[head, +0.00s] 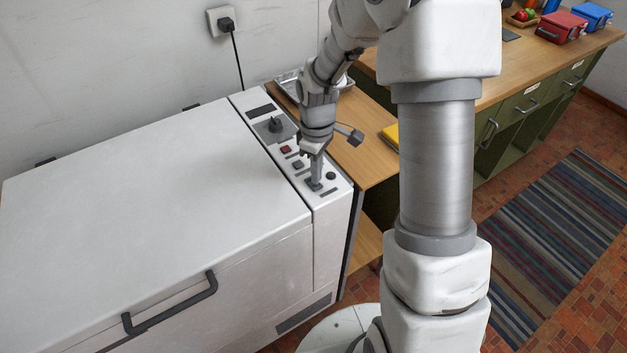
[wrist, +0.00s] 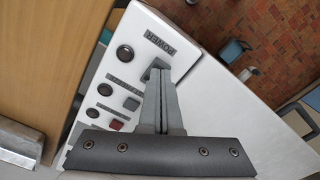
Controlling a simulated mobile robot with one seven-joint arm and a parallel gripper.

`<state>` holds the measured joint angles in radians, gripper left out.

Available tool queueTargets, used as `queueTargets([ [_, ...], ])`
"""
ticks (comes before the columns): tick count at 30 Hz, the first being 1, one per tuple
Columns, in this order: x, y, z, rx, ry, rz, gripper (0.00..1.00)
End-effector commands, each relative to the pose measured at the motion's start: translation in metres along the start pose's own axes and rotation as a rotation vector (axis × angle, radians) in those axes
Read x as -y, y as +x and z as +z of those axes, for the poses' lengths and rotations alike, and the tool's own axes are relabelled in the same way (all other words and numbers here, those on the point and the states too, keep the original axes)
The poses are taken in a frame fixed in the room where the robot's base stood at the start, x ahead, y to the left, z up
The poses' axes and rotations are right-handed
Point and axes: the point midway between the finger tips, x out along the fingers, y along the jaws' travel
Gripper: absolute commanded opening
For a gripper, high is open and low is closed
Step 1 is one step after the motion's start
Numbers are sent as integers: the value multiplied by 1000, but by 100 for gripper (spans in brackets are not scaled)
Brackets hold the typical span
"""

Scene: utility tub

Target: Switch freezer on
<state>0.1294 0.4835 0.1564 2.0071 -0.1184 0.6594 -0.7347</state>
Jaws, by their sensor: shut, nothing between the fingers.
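The freezer (head: 150,190) is a white chest with a closed lid and a dark front handle (head: 170,306). Its control panel (head: 262,103) is a white strip along the right side. My gripper (head: 315,178) points down at the near end of this panel, shut and empty. In the wrist view, my gripper's fingertips (wrist: 156,74) are at a grey switch (wrist: 153,64) beside the "POWER" label (wrist: 159,42). The fingers partly hide the switch. The tips look to be touching or just above it; I cannot tell which. Its on or off position cannot be read.
The panel also has a dark knob (head: 275,125), a red button (head: 285,150) and a round black part (head: 331,176). A wooden counter (head: 362,150) with a metal tray (head: 289,82) adjoins the freezer. A plug (head: 227,25) sits in the wall socket.

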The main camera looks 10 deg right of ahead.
Motion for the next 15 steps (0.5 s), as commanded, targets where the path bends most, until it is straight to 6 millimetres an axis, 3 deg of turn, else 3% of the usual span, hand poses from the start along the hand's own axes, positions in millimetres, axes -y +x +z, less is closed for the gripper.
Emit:
queueTargets([
  [15,0,5,0,0,0,0,0],
])
